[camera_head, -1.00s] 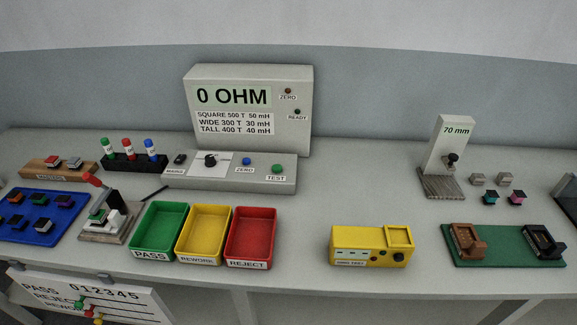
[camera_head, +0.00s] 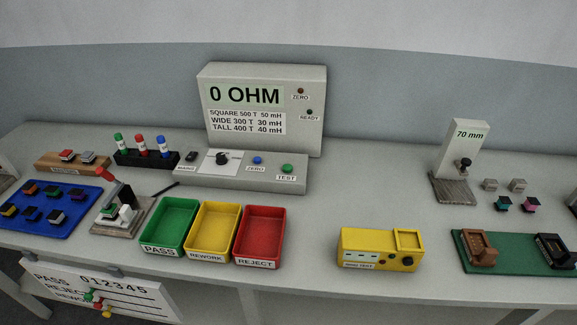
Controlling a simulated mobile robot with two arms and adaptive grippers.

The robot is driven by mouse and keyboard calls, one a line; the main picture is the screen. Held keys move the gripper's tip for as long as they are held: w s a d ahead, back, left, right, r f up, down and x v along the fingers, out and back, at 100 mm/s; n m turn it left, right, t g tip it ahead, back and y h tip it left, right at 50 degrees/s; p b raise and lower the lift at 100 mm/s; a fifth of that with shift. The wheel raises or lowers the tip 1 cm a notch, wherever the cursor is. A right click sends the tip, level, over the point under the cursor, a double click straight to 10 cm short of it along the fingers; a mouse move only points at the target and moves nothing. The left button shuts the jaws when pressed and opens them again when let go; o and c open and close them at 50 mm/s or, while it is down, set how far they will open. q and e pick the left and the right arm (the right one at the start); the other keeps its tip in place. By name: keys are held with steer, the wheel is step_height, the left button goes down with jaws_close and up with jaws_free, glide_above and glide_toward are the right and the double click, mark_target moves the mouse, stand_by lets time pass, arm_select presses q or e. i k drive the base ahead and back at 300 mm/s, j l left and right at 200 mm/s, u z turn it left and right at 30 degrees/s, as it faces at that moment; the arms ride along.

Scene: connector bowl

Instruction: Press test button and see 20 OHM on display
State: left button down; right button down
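The display (camera_head: 245,94) on the grey meter box (camera_head: 312,140) reads "0 OHM". Lines below it list SQUARE, WIDE and TALL values. The green TEST button (camera_head: 287,168) sits at the right end of the low grey panel (camera_head: 255,184) in front of the box. A blue ZERO button (camera_head: 258,160) and a black knob (camera_head: 222,158) are to its left. A test fixture (camera_head: 120,213) with a red-tipped lever (camera_head: 104,174) stands at the left, with a green-topped part (camera_head: 109,211) in it. Neither of my grippers is in view.
Green PASS (camera_head: 168,227), yellow REWORK (camera_head: 213,230) and red REJECT (camera_head: 258,238) trays stand in front of the panel. A blue tray (camera_head: 75,222) with several parts is at left. A yellow tester (camera_head: 380,250) is right of the trays. The table between tester and panel is clear.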

mark_target(287, 168)
steer(key=l, duration=0.85)
steer(key=i+l, duration=0.1)
steer(key=l, duration=0.8)
steer(key=k+z, duration=0.05)
